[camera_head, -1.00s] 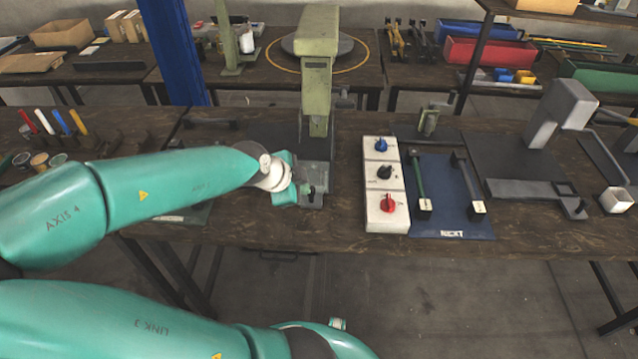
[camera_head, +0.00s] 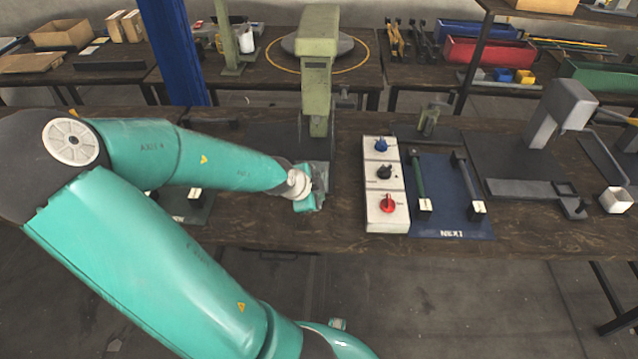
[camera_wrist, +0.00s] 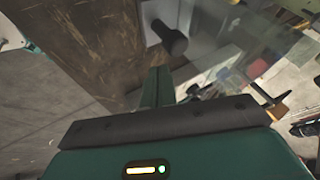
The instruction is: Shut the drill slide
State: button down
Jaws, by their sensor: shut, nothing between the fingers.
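The green press (camera_head: 319,60) stands upright in the middle of the workbench. A grey slide part (camera_head: 321,175) shows at its foot, mostly hidden by my wrist; I cannot tell how far out it is. My gripper (camera_head: 312,203) is at the front end of this part, near the bench's front edge. In the wrist view my gripper (camera_wrist: 157,88) is shut and empty, and a dark round knob (camera_wrist: 170,40) sits just beyond the fingertips. Whether they touch it I cannot tell.
A white switch box (camera_head: 386,185) with blue, black and red knobs stands right of the press. A blue mat (camera_head: 445,180) holds two handled tools. A grey press (camera_head: 560,110) stands farther right. The floor in front is clear.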

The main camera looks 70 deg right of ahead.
aim_at(327, 187)
jog(key=shift+w+d, duration=0.2)
jog(key=shift+d, duration=0.8)
jog(key=shift+w+d, duration=0.2)
jog(key=shift+d, duration=0.8)
jog(key=shift+d, duration=0.1)
jog(key=w+d, duration=0.1)
jog(key=d, duration=0.3)
jog(key=w+d, duration=0.1)
jog(key=d, duration=0.4)
jog(key=w+d, duration=0.1)
jog(key=d, duration=0.4)
jog(key=shift+w+d+f, duration=0.1)
jog(key=shift+d, duration=0.05)
jog(key=shift+w+d, duration=0.15)
jog(key=shift+d, duration=0.35)
